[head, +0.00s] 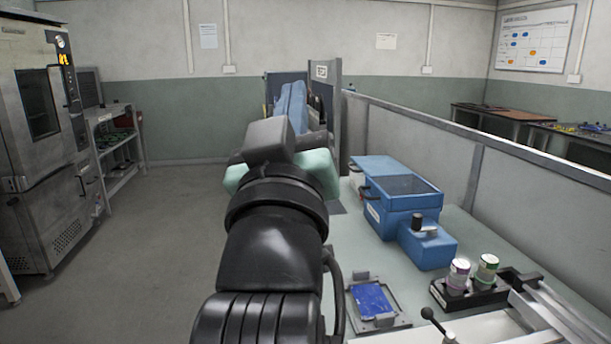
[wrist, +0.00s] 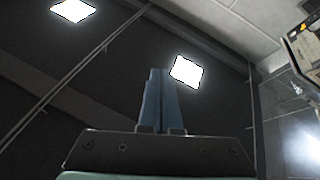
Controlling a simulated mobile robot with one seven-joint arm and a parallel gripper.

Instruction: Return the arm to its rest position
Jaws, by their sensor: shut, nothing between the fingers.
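My arm rises through the middle of the head view, with the wrist lifted above the left side of the worktable (head: 400,285). My gripper (head: 291,92) points up and away from me, toward the far wall. Its two blue fingers (wrist: 160,80) lie together in the wrist view, with nothing between them. The wrist view looks up at a dark ceiling with two bright light panels (wrist: 187,71). My arm hides part of the table's left edge.
On the table are a blue machine (head: 397,200), a blue board in a tray (head: 372,301) and two small jars in a black holder (head: 468,297). A grey partition (head: 430,145) runs along its right. A steel oven (head: 40,140) stands left; the floor (head: 150,240) between is clear.

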